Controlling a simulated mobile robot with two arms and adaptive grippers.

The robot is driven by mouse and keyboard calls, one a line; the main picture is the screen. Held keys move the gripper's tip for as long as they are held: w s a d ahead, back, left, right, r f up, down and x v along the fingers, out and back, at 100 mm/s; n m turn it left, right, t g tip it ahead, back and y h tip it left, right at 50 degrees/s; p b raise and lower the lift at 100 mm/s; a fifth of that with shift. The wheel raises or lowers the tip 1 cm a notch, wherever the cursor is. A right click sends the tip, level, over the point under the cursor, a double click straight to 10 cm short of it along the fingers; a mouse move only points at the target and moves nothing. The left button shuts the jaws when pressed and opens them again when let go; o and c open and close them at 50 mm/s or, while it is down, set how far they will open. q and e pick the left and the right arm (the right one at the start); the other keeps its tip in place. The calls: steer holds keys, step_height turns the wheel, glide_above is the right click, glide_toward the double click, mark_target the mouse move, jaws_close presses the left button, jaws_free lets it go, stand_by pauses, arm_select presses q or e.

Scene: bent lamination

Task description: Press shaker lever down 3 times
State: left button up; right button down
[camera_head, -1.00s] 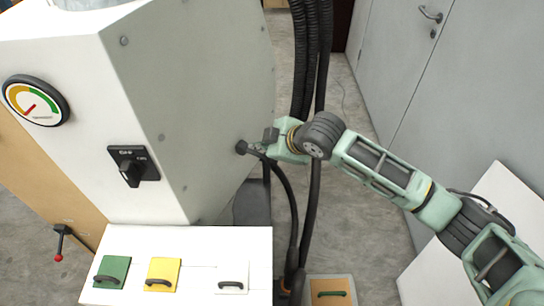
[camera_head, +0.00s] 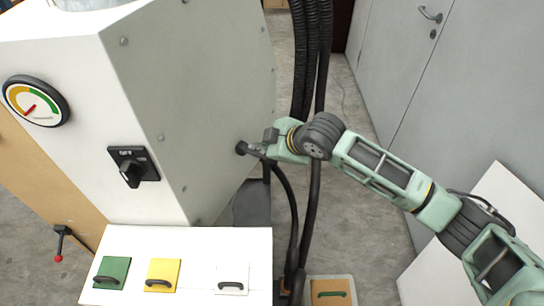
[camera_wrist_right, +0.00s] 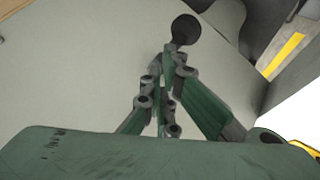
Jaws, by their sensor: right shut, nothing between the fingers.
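A black ball-ended lever (camera_head: 242,148) shows at the right side face of the large light-grey machine (camera_head: 200,90). In the right wrist view its round black knob (camera_wrist_right: 185,29) stands just past my fingertips. My right gripper (camera_head: 262,150) is shut and empty, right beside the lever. In the right wrist view its fingers (camera_wrist_right: 173,52) come together at the lower edge of the knob. I cannot tell whether they touch it. The lever's shaft and mount are mostly hidden. My left gripper is not in view.
A white ledge (camera_head: 200,245) holds green, yellow and white handled plates. A red-tipped lever (camera_head: 58,258), a rotary switch (camera_head: 132,170) and a dial (camera_head: 36,100) are at the left. Black hoses (camera_head: 312,80) hang behind my right wrist. Grey doors (camera_head: 420,70) stand at the right.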

steer(key=shift+f, duration=0.1)
steer(key=shift+f, duration=0.35)
steer(key=shift+f+b, duration=0.7)
steer(key=shift+f, duration=1.35)
stand_by(1.6)
steer(key=shift+r, duration=0.1)
stand_by(0.4)
steer(key=shift+r+p, duration=2.4)
steer(key=shift+p, duration=0.1)
steer(key=shift+r, duration=0.1)
step_height(320, 180, up, 5)
steer(key=p, duration=0.5)
glide_above(266, 159)
steer(key=s, duration=0.1)
